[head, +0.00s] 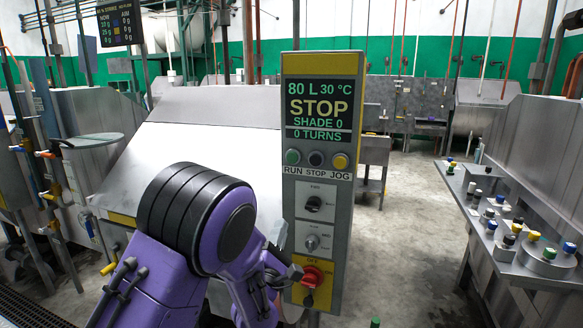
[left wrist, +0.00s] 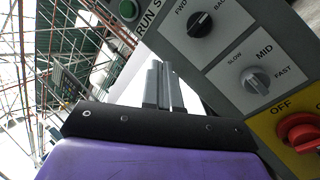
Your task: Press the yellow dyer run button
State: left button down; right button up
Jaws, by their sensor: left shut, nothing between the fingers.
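The yellow-framed control panel (head: 345,215) stands upright in front of the yellow dyer. Its display (head: 319,108) reads STOP, SHADE 0, 0 TURNS. The green button (head: 292,157) above the word RUN is at the left of a row of three, beside a dark STOP button (head: 316,158) and a yellow JOG button (head: 340,161). The green button also shows at the top of the left wrist view (left wrist: 128,9). My left gripper (head: 291,272) is at the panel's lower left, below the button and apart from it. In the left wrist view its fingers (left wrist: 162,75) are together and empty.
Below the buttons are two selector knobs (head: 313,204) and a red OFF switch (head: 313,277), close to my left gripper. A sloped white-grey dyer housing (head: 210,150) stands behind. A counter with several coloured dye caps (head: 548,253) is at right. The floor (head: 405,220) between is clear.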

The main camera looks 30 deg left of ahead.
aim_at(292, 157)
pick_arm(q)
notch_tip(292, 157, up, 14)
jog(key=s+n+t+y, duration=0.1)
jog(key=n+t+y, duration=0.1)
jog(key=n, duration=0.4)
jog(key=shift+s+a+f+t+p, duration=0.15)
jog(key=shift+a+f+t+p, duration=0.15)
jog(key=shift+t, duration=0.6)
jog(key=w, duration=0.3)
jog(key=w+a+p, duration=0.1)
jog(key=w, duration=0.1)
jog(key=w+a, duration=0.1)
jog(key=w, duration=0.2)
jog(key=shift+w+p, duration=0.3)
jog(key=shift+w, duration=0.1)
jog(key=shift+w+a, duration=0.1)
jog(key=shift+w, duration=0.2)
